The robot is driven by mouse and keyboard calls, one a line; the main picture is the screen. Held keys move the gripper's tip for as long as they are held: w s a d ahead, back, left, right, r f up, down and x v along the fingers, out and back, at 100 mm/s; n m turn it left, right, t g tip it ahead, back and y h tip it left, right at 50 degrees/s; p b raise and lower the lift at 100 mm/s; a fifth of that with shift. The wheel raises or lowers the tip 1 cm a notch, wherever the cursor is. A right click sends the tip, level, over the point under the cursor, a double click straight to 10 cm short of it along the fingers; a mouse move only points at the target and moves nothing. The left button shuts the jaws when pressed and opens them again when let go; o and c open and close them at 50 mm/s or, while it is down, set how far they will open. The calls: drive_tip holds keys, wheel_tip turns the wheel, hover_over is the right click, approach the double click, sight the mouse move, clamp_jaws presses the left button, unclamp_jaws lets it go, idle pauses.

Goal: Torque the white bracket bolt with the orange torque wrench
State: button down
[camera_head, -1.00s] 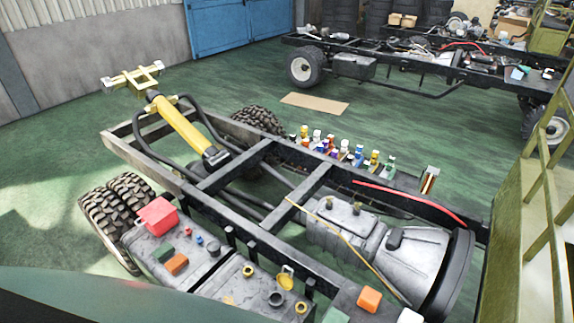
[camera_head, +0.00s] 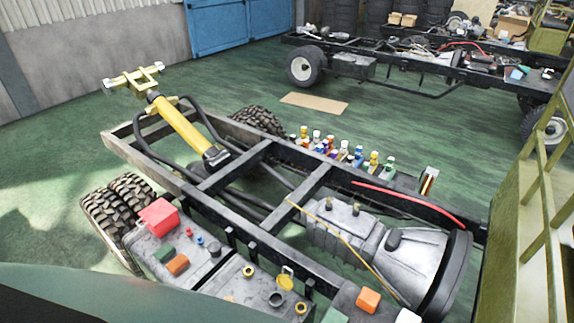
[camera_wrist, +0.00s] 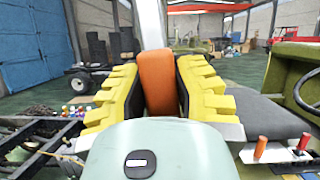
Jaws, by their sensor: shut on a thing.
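In the wrist view my gripper (camera_wrist: 157,85), with yellow ribbed fingers, is shut on the orange handle of the torque wrench (camera_wrist: 158,68). A pale shaft rises above the handle, out of the top of the view. The wrench's far end is not visible. In the head view several small coloured pieces, some with white tops, stand in a row along the far chassis rail (camera_head: 403,198). They also show small at the left of the wrist view. I cannot tell which of them, if any, is the white bracket bolt. My gripper does not show in the head view.
The near chassis carries a yellow cylinder (camera_head: 183,132), a grey gearbox (camera_head: 340,232) and a red hose (camera_head: 410,199). A red box (camera_head: 158,215) and small loose parts lie on its near side. An olive cab frame (camera_head: 520,230) stands at the right.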

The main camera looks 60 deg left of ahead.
drive_tip(key=shift+a+m, duration=0.4)
drive_tip(key=shift+m, duration=0.1)
drive_tip(key=shift+s+h, duration=0.1)
drive_tip(key=shift+h, duration=0.3)
drive_tip(key=shift+s+a+m+t+p, duration=0.1)
drive_tip(key=shift+a+m+t+p, duration=0.2)
drive_tip(key=shift+a+m+p, duration=0.15)
drive_tip(key=shift+d, duration=0.15)
drive_tip(key=shift+d+n+b, duration=0.3)
drive_tip(key=shift+n+b, duration=0.05)
drive_tip(key=shift+n, duration=0.2)
drive_tip(key=shift+w+d+r+n+g+y+b, duration=0.1)
drive_tip(key=shift+w+d+n+g+y+b, duration=0.15)
drive_tip(key=shift+d+n+y, duration=0.25)
drive_tip(key=shift+w+d+r+n+g+y+b, duration=0.1)
drive_tip(key=shift+w+d+n+g+y+b, duration=0.15)
drive_tip(key=shift+n, duration=0.45)
